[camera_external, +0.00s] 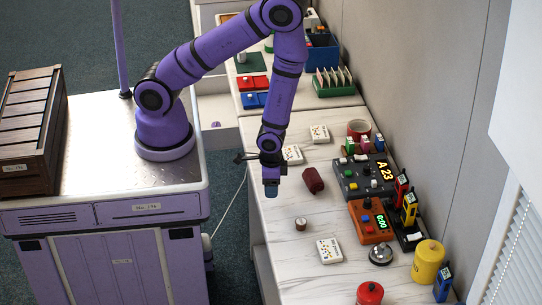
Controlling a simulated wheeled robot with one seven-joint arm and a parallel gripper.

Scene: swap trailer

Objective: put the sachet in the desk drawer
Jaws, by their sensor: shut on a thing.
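My gripper (271,178) points down above the left edge of the white marble-look desk top (275,220). A pale, open drawer (212,108) shows at the desk's left side, behind my gripper and near my base.
A dark red object (313,180) lies right of my gripper. White speckled cards (329,251) and a small round jar (301,224) lie on the desk. A grey device (365,178), an orange timer (371,222) and a yellow canister (428,262) stand along the wall.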

